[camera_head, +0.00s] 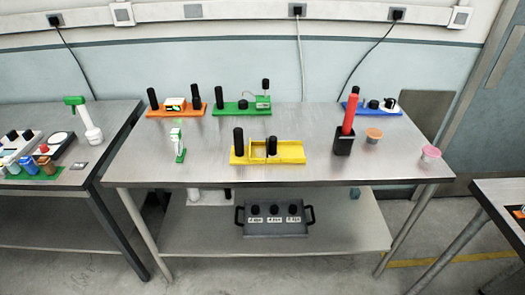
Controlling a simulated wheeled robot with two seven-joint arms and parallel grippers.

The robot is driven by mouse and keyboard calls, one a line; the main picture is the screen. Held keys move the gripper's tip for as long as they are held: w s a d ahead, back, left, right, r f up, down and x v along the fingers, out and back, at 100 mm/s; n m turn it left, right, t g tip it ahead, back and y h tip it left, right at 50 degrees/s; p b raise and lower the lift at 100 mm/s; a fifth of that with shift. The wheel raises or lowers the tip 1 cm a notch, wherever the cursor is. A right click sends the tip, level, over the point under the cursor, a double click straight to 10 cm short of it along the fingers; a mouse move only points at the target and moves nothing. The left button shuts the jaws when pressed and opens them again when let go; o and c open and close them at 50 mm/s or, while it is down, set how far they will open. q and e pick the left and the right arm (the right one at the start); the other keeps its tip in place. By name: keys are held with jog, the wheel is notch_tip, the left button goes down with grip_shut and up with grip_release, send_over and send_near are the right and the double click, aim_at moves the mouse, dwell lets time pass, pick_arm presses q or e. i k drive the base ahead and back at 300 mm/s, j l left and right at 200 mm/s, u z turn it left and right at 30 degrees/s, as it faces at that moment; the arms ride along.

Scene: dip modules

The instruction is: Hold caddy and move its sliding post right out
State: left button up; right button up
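A long yellow caddy (289,152) stands near the front edge of the middle steel table (320,172). One tall black post (239,142) stands upright at its left end. A shorter black post (271,146) stands near its middle, beside an open yellow frame-like section. The right part of the caddy looks like an empty channel. Which post slides cannot be told from here. Neither my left gripper nor my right gripper is in view, and nothing touches the caddy.
A black holder (343,145) with a red stick (349,115) stands right of the caddy. A small green-and-white object (178,145) is on its left. Orange (182,113), green (232,111) and blue (366,108) modules line the back.

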aim_at(271, 149)
jog(key=i, duration=0.95)
